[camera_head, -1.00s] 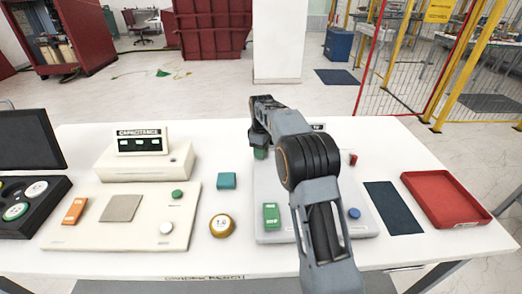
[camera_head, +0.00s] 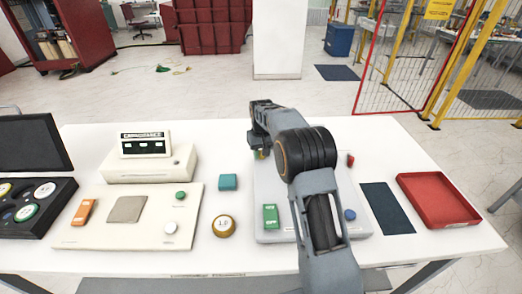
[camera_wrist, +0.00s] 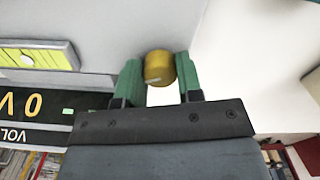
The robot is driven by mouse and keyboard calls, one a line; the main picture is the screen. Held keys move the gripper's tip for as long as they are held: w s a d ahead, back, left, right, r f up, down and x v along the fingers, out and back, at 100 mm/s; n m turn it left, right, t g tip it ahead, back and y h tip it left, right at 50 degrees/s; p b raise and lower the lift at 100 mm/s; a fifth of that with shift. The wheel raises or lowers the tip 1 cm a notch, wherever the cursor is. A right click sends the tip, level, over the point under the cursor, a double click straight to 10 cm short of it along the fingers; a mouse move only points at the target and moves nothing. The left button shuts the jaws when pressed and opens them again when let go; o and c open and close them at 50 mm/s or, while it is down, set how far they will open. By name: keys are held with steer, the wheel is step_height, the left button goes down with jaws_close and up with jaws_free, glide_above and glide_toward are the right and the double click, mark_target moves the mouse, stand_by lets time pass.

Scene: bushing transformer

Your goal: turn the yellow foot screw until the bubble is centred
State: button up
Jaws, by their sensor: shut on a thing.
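The yellow foot screw (camera_wrist: 159,68) is a short brass-yellow cylinder with a pale mark on its side, seen in the wrist view. My gripper (camera_wrist: 159,75) has its green fingers on either side of the screw and is shut on it. In the head view my gripper is over the back left of the grey instrument base (camera_head: 275,237), mostly hidden by my arm. A yellow-green strip (camera_wrist: 38,55), possibly the bubble level, lies at the upper left of the wrist view. Two dark marks cross it; I cannot make out the bubble's position for certain.
The grey base carries a green switch (camera_head: 270,216) and a blue knob (camera_head: 350,215). A brass 1.0 weight (camera_head: 223,226) and a teal block (camera_head: 228,182) stand left of it. A dark mat (camera_head: 387,207) and a red tray (camera_head: 438,200) lie right. A capacitance meter (camera_head: 145,144) stands left.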

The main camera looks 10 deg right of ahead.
steer(key=m+p, duration=0.1)
steer(key=m, duration=0.4)
steer(key=shift+r+m, duration=0.1)
steer(key=shift+m, duration=2.3)
steer(key=o, duration=0.9)
step_height(320, 180, up, 14)
steer(key=shift+f, duration=0.15)
